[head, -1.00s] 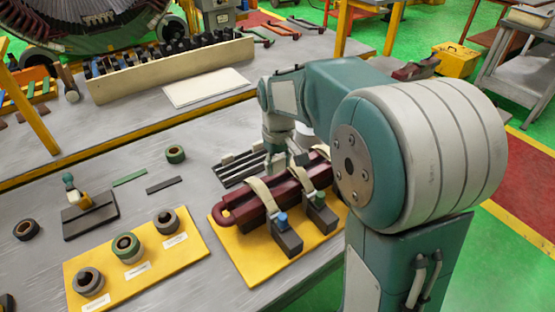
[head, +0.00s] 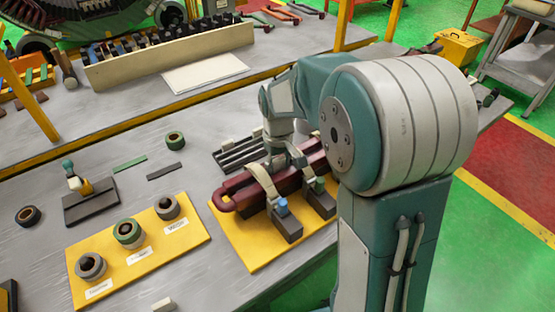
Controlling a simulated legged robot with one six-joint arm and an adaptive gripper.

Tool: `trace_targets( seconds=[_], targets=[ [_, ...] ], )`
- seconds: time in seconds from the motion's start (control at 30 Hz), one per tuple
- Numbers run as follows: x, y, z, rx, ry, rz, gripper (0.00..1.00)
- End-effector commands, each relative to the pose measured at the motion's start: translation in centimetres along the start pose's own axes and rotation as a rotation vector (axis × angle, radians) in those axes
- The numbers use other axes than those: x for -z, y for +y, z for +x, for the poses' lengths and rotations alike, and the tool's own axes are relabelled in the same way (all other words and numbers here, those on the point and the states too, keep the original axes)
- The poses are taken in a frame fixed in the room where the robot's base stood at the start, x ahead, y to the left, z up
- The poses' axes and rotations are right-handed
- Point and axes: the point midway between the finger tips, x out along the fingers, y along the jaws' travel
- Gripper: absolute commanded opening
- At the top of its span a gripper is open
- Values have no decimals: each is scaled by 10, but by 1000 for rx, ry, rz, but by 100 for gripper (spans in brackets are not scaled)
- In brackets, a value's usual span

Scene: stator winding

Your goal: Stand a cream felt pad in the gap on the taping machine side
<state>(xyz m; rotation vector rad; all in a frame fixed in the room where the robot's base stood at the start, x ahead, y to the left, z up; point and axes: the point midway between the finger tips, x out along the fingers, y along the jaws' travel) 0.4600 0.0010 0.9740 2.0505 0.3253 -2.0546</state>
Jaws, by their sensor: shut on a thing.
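A long maroon coil (head: 238,200) lies in dark clamp blocks with cream curved straps (head: 265,183) on a yellow board (head: 232,238). My gripper (head: 293,160) points down over the far side of the coil, between the straps. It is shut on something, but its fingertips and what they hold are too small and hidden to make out. A small cream block (head: 163,304), perhaps a felt pad, lies on the bench at the bottom edge. I cannot pick out the gap or the taping machine with certainty.
A dark slotted rack (head: 236,152) lies just behind the coil. A yellow board (head: 190,245) with several tape rolls is at left. A tool on a dark base (head: 91,207), green and dark strips lie behind it. The bench between is clear.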

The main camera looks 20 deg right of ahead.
Motion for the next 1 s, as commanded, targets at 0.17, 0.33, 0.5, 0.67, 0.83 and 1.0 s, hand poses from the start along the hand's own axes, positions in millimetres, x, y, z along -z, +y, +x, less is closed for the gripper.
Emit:
trace_targets(
  seconds=[0.17,0.33,0.5,0.67,0.83,1.0],
  targets=[
    [0,0,5,0,-1,0,37],
    [0,0,6,0,0,0,37],
    [0,0,6,0,0,0,60],
    [0,0,6,0,0,0,96],
    [0,0,6,0,0,0,96],
    [0,0,6,0,0,0,96]
  ],
)
